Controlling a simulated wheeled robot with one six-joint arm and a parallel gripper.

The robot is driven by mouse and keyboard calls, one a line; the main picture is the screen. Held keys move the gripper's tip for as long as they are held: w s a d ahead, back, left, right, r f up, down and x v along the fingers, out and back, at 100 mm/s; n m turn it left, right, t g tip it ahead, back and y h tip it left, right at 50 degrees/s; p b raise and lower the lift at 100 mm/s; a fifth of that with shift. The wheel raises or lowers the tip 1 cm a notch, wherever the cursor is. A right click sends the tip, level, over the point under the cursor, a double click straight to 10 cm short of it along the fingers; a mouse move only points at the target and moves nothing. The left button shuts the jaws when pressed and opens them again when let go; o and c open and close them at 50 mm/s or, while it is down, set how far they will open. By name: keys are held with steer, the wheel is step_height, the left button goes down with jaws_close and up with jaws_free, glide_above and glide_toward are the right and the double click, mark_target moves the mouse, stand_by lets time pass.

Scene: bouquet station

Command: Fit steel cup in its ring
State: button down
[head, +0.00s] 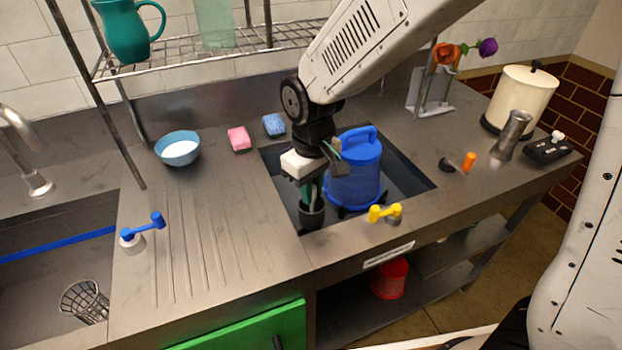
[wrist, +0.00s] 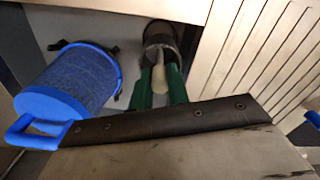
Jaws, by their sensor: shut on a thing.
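My gripper (head: 312,198) points down over the sunken basin, left of the blue canister. Its green fingers (wrist: 160,75) close on a dark, round, cup-like thing (head: 312,216), which looks upright. In the wrist view this dark cup (wrist: 162,35) shows its rim at the fingertips, and a pale strip shows between the fingers. Its lower end and any contact with the basin floor are unclear. I cannot tell a separate ring around it. A shiny waisted steel vessel (head: 512,136) stands on the counter at right, apart from my gripper.
The blue canister (head: 356,172) with a top handle stands close beside my gripper in the basin (head: 408,177). A yellow lever (head: 384,213) is at the basin's front edge. A blue bowl (head: 178,148) and two sponges sit behind. The ribbed drainboard (head: 205,235) at left is mostly clear.

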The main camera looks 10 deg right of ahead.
mark_target(312, 211)
steer(key=shift+f, duration=2.45)
steer(key=shift+s+f, duration=0.1)
steer(key=shift+f, duration=0.1)
steer(key=shift+f, duration=0.55)
steer(key=shift+f, duration=0.25)
steer(key=shift+f, duration=0.3)
steer(key=c, duration=1.3)
jaws_free()
steer(key=shift+o, duration=0.2)
